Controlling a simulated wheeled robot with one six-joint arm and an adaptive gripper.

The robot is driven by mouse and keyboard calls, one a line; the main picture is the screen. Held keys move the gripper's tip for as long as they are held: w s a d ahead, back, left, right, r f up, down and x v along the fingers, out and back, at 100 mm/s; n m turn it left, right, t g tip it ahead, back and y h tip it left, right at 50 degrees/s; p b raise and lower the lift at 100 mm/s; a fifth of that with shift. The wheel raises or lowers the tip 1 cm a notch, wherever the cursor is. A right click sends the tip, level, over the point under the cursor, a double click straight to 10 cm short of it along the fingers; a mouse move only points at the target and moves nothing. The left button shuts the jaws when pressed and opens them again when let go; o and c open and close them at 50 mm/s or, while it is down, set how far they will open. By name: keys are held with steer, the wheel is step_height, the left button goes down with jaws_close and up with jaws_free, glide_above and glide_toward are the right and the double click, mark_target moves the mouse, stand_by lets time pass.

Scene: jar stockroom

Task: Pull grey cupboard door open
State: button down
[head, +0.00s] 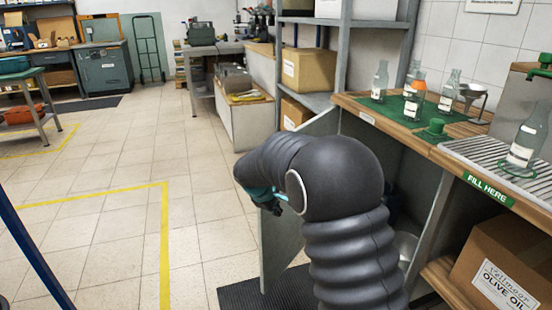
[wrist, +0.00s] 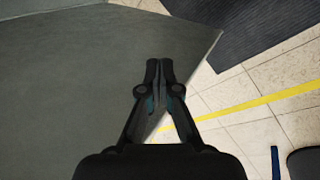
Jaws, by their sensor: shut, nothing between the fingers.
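The grey cupboard door (head: 281,250) stands swung out from under the wooden worktop, with the dark cupboard inside showing to its right. My arm hides much of the door in the head view. In the wrist view the door (wrist: 80,85) is a broad grey panel filling the left, its free edge slanting down just right of my fingers. My gripper (wrist: 161,72) is shut and empty, its tips over the panel near that edge. I cannot tell whether they touch it. In the head view my gripper (head: 268,200) shows partly beside the door; its tips are unclear.
A dark floor mat (head: 240,294) lies under the door and also shows in the wrist view (wrist: 245,30). Glass bottles (head: 413,95) stand on the worktop (head: 385,122). An olive oil box (head: 500,270) sits below right. The tiled floor (head: 110,220) at left is clear, with yellow lines.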

steer(key=w+d+r+n+t+y+b, duration=0.1)
steer(key=w+d+r+n+t+y, duration=0.1)
steer(key=w+d+r+t+y, duration=0.3)
steer(key=w+d+r+n+t+y+b, duration=0.1)
steer(key=d+r+n+t, duration=0.2)
steer(key=d+r, duration=0.4)
steer(key=s+d+r+n+t+y, duration=0.25)
steer(key=s+r+n+y, duration=0.2)
steer(key=s+r, duration=0.25)
steer(key=s+a+f+n+g+y+b, duration=0.1)
steer(key=s+a+f+n+g+y, duration=0.2)
steer(key=n+g+y, duration=0.35)
steer(key=w+a+t+y+p, duration=0.1)
steer(key=w+a+t, duration=0.1)
steer(key=w+a, duration=0.6)
steer(key=a, duration=0.3)
steer(key=shift+w+a, duration=0.2)
steer(key=shift+w, duration=0.15)
